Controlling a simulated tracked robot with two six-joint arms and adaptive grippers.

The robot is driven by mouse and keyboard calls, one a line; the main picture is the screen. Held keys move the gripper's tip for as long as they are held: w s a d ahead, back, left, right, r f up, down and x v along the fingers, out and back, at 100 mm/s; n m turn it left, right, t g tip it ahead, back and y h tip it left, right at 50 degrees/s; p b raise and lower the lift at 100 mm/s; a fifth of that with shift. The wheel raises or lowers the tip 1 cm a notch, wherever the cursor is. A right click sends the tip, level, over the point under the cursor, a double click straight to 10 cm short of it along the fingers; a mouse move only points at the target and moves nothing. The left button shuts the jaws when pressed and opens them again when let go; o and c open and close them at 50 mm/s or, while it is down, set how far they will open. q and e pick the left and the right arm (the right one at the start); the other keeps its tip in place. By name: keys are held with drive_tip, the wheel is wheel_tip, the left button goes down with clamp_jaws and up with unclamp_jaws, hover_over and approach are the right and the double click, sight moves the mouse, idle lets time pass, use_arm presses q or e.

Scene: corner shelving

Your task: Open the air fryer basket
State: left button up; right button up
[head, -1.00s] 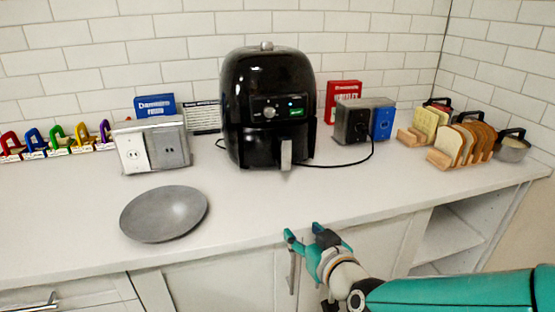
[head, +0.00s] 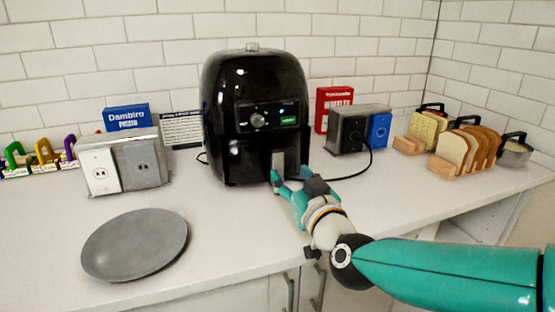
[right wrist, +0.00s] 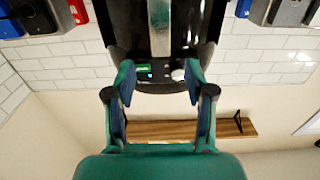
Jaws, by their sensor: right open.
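The black air fryer (head: 254,95) stands upright on the white counter against the tiled wall. Its basket (head: 240,163) looks closed, with a grey upright handle (head: 278,162) at its front. My right gripper (head: 290,178) is open at the lower end of the handle. In the right wrist view the handle (right wrist: 160,28) lies between and beyond the open fingers of my right gripper (right wrist: 158,80). I cannot tell whether a finger touches it. My left gripper is not in view.
A grey plate (head: 135,244) lies at the front left of the counter. An outlet box (head: 124,162) stands left of the fryer, another outlet box (head: 357,130) right of it. A black cord runs along the counter on the right. Bread slices in a wooden rack (head: 464,152) stand far right.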

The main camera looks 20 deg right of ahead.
sight(278, 160)
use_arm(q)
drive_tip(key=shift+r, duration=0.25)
use_arm(e)
drive_tip(key=w, duration=0.9)
drive_tip(key=shift+a, duration=0.15)
